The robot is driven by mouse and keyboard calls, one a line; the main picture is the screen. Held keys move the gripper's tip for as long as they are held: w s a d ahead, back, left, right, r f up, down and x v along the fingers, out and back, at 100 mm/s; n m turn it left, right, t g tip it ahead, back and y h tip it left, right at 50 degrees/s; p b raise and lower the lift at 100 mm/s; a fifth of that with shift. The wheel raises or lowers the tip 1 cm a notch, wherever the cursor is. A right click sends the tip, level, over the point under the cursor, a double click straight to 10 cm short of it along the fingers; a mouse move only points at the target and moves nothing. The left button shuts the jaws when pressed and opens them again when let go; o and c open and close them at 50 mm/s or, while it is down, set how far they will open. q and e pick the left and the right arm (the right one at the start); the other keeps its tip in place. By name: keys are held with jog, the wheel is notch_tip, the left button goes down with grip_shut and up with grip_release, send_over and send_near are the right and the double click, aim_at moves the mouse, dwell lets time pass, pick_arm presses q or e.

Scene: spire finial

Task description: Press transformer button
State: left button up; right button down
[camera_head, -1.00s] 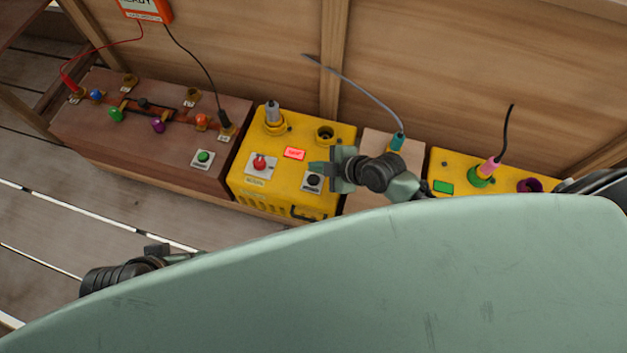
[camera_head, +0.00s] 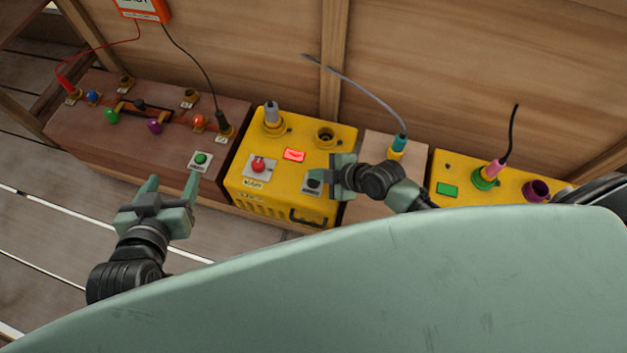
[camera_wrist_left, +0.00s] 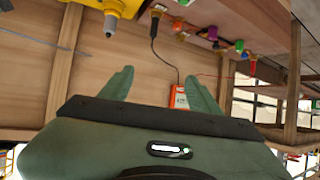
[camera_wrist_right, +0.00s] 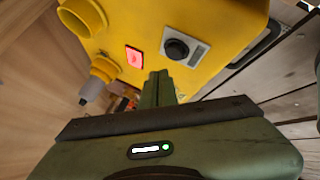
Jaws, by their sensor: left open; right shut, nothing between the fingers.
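The yellow box (camera_head: 285,200), likely the transformer, stands in the middle of the row. Its top has a red button (camera_head: 258,164), a lit red display (camera_head: 293,155) and a black button (camera_head: 313,185) on a light plate. The black button also shows in the right wrist view (camera_wrist_right: 177,48). My right gripper (camera_head: 336,175) is shut and empty beside the black button at the box's right side; in its wrist view its fingertips (camera_wrist_right: 160,76) are near the button, and I cannot tell if they touch anything. My left gripper (camera_head: 173,188) is open and empty in front of the brown box.
The brown box (camera_head: 75,135) at left carries a green button (camera_head: 201,159), coloured knobs and cables. An orange sign (camera_head: 142,9) hangs above it. A light wooden block (camera_head: 365,208) and another yellow box (camera_head: 460,175) with plugs stand at right. Wooden wall behind.

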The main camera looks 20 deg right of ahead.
pick_arm(q)
jog(key=shift+w+d+r+t+h+b, duration=0.25)
jog(key=shift+w+r+t, duration=0.3)
jog(key=shift+r, duration=0.3)
jog(key=shift+w+d+r+t+h+b, duration=0.15)
jog(key=shift+w+d+r+t, duration=0.15)
jog(key=shift+w+r+t, duration=0.4)
pick_arm(e)
jog(key=shift+f, duration=0.55)
pick_arm(q)
jog(key=shift+s+r, duration=0.15)
pick_arm(e)
jog(key=shift+f, duration=0.3)
pick_arm(q)
jog(key=shift+w+d+r+t+h, duration=0.15)
jog(key=shift+w+r+t, duration=0.1)
jog(key=shift+r, duration=0.3)
jog(key=shift+w+d+r+t+h, duration=0.1)
jog(key=shift+w+r+t+h, duration=0.1)
jog(key=shift+r, duration=0.35)
pick_arm(e)
jog(key=shift+f, duration=0.1)
